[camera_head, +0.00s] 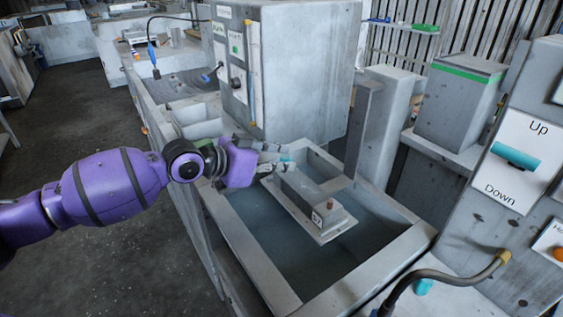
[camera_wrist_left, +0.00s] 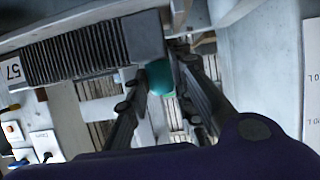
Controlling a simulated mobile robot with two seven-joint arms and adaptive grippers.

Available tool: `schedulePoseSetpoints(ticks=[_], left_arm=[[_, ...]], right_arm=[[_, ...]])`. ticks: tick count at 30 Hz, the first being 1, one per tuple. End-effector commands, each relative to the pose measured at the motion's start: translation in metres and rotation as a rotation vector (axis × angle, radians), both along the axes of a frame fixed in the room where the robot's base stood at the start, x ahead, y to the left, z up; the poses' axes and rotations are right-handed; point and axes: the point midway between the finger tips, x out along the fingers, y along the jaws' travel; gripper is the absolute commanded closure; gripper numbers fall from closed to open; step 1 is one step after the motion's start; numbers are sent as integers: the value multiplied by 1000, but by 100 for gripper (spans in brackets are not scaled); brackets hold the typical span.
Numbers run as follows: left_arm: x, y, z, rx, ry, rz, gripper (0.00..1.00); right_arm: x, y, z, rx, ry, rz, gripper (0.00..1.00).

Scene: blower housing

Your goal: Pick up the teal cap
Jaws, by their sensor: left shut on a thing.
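The teal cap (camera_head: 287,158) is small and shows in the head view at the far end of a grey part in the tank. In the left wrist view the teal cap (camera_wrist_left: 160,80) sits between the two dark fingers, against the end of the ribbed grey part. My left gripper (camera_head: 272,158) reaches in from the left over the tank. It also shows in the left wrist view (camera_wrist_left: 165,92), shut on the cap. Whether the cap still touches the part is hard to tell. My right gripper is not in view.
The grey part (camera_head: 300,187), labelled 57, rests across an open tank (camera_head: 245,245) of dark liquid. A tall grey cabinet (camera_head: 300,70) stands behind the gripper. An Up/Down panel (camera_head: 517,165) with a teal lever is at right. A bent hose (camera_head: 440,275) lies in front.

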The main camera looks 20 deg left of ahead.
Motion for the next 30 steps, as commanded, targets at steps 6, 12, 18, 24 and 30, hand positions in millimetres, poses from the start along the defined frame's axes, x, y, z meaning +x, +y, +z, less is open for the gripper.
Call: schedulePoseSetpoints(ticks=[6,12,18,24,30], left_arm=[[1,0,23,1,-4,0,96],[-23,6,57,6,-3,-2,96],[-66,16,95,8,3,0,96],[-99,23,113,3,2,1,96],[-121,28,124,0,-1,0,96]], right_arm=[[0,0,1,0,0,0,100],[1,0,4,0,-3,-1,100],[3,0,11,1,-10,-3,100],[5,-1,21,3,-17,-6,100],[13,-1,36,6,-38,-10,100]])
